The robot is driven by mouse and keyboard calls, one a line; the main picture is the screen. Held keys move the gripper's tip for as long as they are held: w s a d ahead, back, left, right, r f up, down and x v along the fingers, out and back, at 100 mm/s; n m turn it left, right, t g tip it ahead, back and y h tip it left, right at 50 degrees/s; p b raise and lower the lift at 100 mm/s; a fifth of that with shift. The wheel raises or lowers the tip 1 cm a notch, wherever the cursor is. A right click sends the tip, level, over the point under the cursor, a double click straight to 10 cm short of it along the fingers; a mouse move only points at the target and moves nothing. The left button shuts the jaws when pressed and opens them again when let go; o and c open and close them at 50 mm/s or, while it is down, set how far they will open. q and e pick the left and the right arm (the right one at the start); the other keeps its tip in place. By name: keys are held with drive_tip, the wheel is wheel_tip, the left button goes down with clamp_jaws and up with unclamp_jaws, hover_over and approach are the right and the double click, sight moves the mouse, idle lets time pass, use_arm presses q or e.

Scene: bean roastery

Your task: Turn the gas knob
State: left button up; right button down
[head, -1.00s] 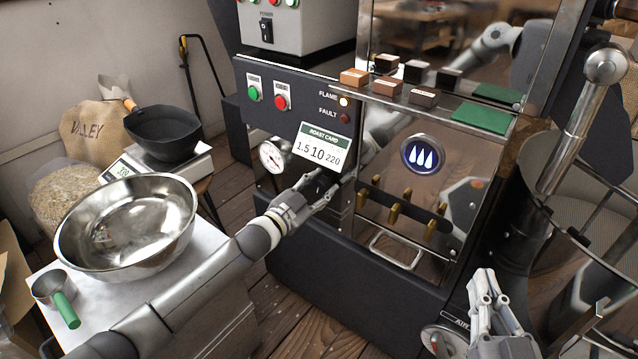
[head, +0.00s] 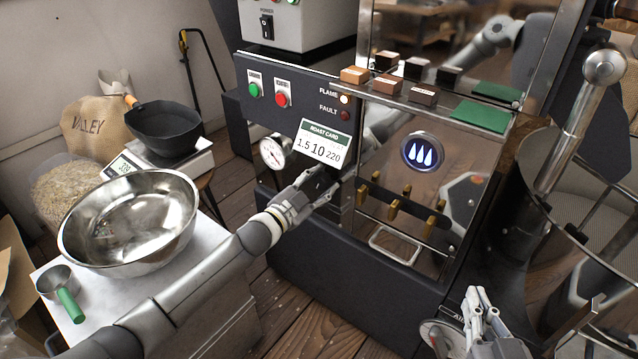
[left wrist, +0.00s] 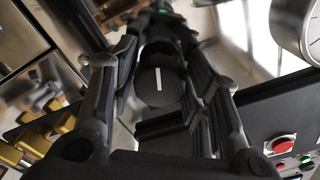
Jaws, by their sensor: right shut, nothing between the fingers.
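The gas knob (left wrist: 158,88) is a dark round cap with a white line. In the left wrist view it sits between the two fingers of my left gripper, whose pads lie close along both its sides. In the head view my left gripper (head: 328,187) is at the roaster's front panel, just below the roast card, and hides the knob. My left gripper looks shut on the knob. My right gripper (head: 479,303) is shut and empty at the lower right, beside a round dial (head: 433,335) on the roaster's lower front.
The roast card (head: 322,146) reads 1.5, 10, 220. A gauge (head: 274,154) and red and green buttons (head: 282,99) are left of it. A steel bowl (head: 92,243) stands at the left.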

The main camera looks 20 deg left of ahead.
use_arm(q)
drive_tip(key=shift+o, duration=1.2)
drive_tip(key=v, duration=1.2)
